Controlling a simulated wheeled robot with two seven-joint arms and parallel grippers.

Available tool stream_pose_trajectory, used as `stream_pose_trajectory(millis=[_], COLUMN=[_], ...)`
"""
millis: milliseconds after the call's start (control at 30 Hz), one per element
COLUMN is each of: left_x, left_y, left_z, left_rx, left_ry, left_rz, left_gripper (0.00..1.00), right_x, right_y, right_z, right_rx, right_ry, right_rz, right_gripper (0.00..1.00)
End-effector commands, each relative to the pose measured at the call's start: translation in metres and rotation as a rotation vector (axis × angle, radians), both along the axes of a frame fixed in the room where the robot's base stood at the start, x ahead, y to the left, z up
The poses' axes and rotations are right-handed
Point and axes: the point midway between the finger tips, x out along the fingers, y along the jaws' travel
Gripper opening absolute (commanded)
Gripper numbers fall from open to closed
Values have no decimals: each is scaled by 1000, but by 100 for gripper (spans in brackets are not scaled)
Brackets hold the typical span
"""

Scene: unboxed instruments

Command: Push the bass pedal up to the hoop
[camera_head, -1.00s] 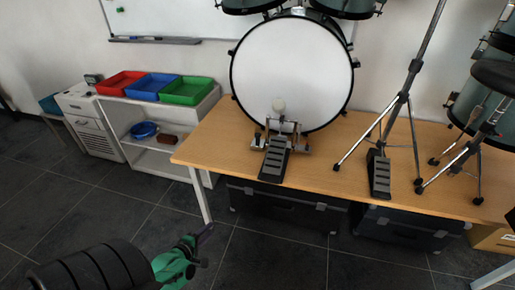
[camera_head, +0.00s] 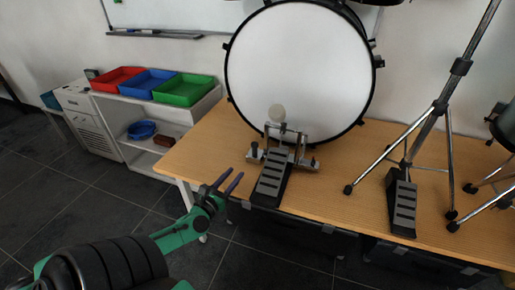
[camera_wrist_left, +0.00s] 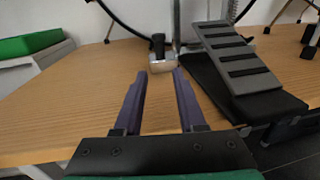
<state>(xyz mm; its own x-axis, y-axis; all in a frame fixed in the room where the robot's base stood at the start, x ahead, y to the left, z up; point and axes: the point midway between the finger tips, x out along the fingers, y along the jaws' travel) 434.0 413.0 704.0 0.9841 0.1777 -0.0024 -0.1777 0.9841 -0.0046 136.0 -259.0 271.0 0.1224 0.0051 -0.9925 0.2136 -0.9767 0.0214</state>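The bass pedal (camera_head: 273,178) stands on the wooden table in front of the bass drum, its black ribbed footboard toward me and its round beater in front of the white drumhead (camera_head: 297,75). The drum's dark hoop (camera_head: 229,92) rings the head; the contact between pedal and hoop is too small to judge. My left gripper (camera_head: 229,182) is open and empty, left of the footboard near the table's front edge. In the left wrist view its two fingers (camera_wrist_left: 160,92) are apart, with the pedal (camera_wrist_left: 240,62) to their right. My right gripper is not in view.
A hi-hat stand with its own pedal (camera_head: 401,203) and spread legs stands to the right on the table (camera_head: 205,148). Red, blue and green trays (camera_head: 184,89) sit on a white shelf at left. Black cases lie under the table.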

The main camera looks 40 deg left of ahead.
Motion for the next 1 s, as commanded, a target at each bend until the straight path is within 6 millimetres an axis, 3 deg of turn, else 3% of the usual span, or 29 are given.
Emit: stream_pose_trajectory(millis=[200,600,967,1000], left_x=[46,125,135,135], left_y=[9,23,25,25], left_z=[3,-1,0,0], left_rx=[4,3,5,5], left_ry=[-5,-1,2,2], left_rz=[-1,2,0,0], left_gripper=[40,40,40,32], right_x=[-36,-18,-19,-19], right_y=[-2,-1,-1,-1], right_z=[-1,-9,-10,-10], right_rx=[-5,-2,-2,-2], right_ry=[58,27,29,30], right_rz=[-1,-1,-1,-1], right_gripper=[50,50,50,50])
